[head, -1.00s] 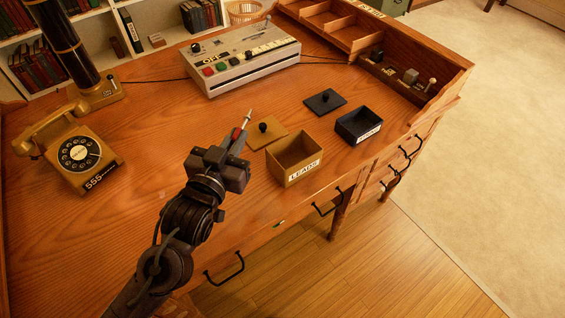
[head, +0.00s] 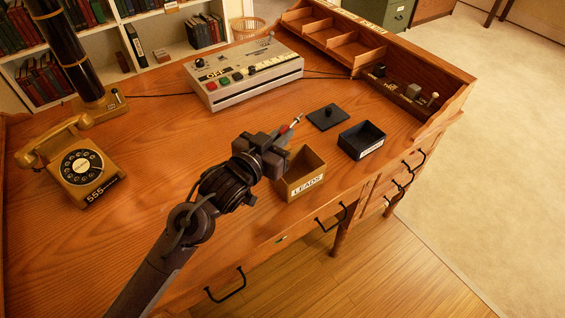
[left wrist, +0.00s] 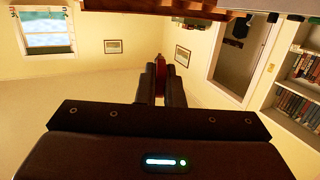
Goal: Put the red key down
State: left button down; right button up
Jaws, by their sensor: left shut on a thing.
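My left gripper (head: 279,138) is shut on the red key (head: 286,129), which has a red part and a pale, thin tip pointing up and to the right. In the head view the gripper is over the desk, just behind and left of the open LEADS box (head: 303,184). The key appears to be above the desk, apart from it. In the left wrist view the key's red part (left wrist: 168,69) shows between the fingers; the rest is hidden. My right gripper is not in view.
A dark open box (head: 361,141) and a dark knobbed lid (head: 327,117) lie to the right. A switch console (head: 243,75) stands behind, a yellow telephone (head: 82,167) at left. The wooden desk (head: 150,150) is clear between telephone and gripper.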

pick_arm(q)
notch_tip(320, 180, down, 8)
jog(key=shift+f, duration=0.45)
